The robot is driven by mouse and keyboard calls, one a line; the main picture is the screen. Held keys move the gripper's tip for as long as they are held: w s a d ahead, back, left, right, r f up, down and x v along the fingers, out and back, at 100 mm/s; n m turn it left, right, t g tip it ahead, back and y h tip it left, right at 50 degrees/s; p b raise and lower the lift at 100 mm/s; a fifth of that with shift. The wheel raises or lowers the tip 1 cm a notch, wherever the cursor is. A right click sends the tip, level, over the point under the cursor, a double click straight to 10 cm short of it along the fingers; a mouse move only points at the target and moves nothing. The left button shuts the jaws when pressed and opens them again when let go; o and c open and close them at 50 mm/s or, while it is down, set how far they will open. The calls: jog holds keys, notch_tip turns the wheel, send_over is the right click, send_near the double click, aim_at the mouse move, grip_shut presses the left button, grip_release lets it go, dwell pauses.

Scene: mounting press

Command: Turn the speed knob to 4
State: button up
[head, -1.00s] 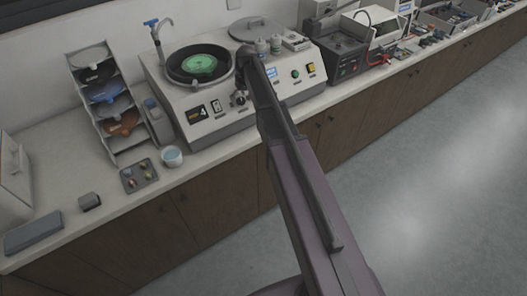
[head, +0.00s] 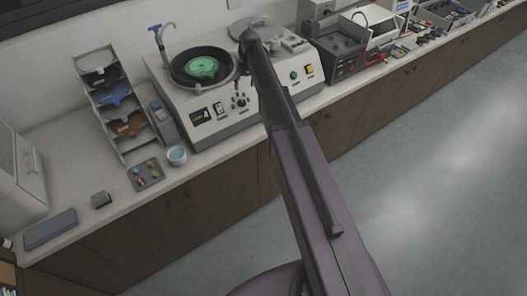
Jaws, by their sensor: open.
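The grey-white polishing machine (head: 205,133) stands on the counter with a green disc (head: 202,69) in its round dark bowl. The dark speed knob (head: 240,102) is on its sloped front panel, right of a small display (head: 201,115) with an orange figure. The knob's pointer is too small to read. My arm reaches over the right half of the machine and covers part of the panel. My gripper (head: 243,72) is mostly hidden by the arm; what shows is dark, above and behind the knob, apart from it. It is open, and I see nothing in it.
A dark press (head: 337,50) stands right. The floor in front is clear.

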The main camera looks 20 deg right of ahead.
jog(key=shift+r+p, duration=2.3)
jog(key=shift+r, duration=0.35)
jog(key=s+f+b, duration=0.3)
jog(key=s, duration=0.7)
jog(key=s+a+f+m+h+b, duration=0.1)
jog(key=s+f+b, duration=0.3)
jog(key=s, duration=0.6)
jog(key=s+f+m+b, duration=0.1)
jog(key=s+f+b, duration=0.3)
jog(key=s, duration=0.6)
jog(key=shift+s+a+f+h, duration=0.25)
jog(key=shift+s+a+h, duration=0.05)
jog(key=shift+s+h, duration=0.1)
